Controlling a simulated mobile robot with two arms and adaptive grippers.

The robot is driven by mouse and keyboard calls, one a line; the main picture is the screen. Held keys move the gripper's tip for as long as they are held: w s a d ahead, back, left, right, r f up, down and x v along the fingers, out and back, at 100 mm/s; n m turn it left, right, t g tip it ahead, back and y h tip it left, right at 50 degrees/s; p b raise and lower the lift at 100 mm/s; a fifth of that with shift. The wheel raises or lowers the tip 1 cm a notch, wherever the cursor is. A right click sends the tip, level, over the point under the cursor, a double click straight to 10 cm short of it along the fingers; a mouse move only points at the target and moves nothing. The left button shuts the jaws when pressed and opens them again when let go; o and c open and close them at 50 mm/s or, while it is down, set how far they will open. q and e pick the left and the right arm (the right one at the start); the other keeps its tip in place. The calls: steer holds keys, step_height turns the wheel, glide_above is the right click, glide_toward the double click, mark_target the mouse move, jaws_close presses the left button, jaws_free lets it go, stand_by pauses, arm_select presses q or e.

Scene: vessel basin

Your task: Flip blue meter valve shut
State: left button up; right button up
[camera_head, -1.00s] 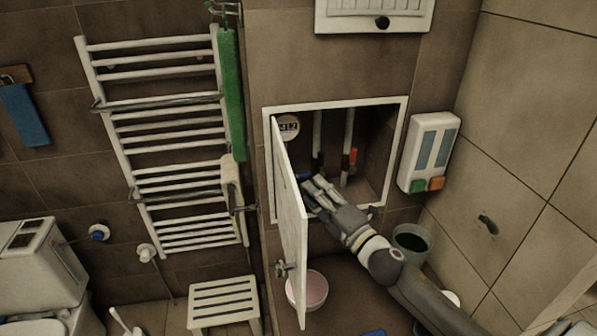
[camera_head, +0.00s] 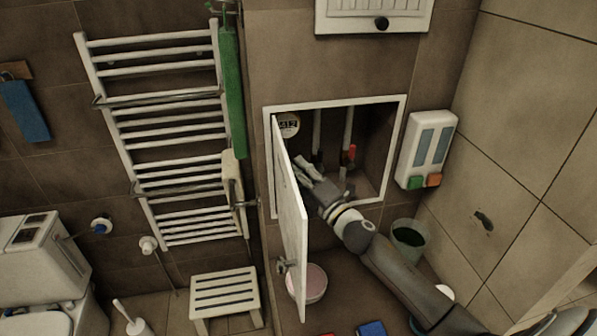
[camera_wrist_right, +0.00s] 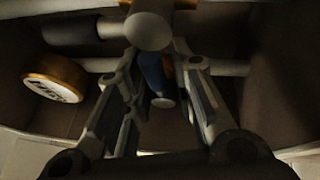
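My right gripper (camera_head: 304,170) reaches into the open wall niche (camera_head: 388,104), behind the edge of its white door (camera_head: 291,225). In the right wrist view its two fingers are spread apart (camera_wrist_right: 158,95). A blue handle (camera_wrist_right: 153,72), the blue meter valve, shows in the gap between the fingers, pointing toward the camera. I cannot tell whether a finger touches it. In the head view the blue handle is hidden by the gripper. A round meter (camera_head: 288,125) sits at the niche's upper left; it also shows in the right wrist view (camera_wrist_right: 55,88). My left gripper is not in view.
A red valve handle (camera_head: 351,153) is on the right-hand pipe in the niche. The half-open door stands close to the left of my right gripper. A soap dispenser (camera_head: 428,150) hangs at right. A bucket (camera_head: 408,238) and a pink basin (camera_head: 312,284) stand below.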

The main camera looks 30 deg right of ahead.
jaws_close()
steer(key=shift+f+m+b, duration=0.2)
steer(key=shift+m+b, duration=0.2)
steer(key=shift+b, duration=0.4)
steer(key=shift+t, duration=0.3)
steer(key=shift+r, duration=0.2)
steer(key=shift+o, duration=1.9)
jaws_free()
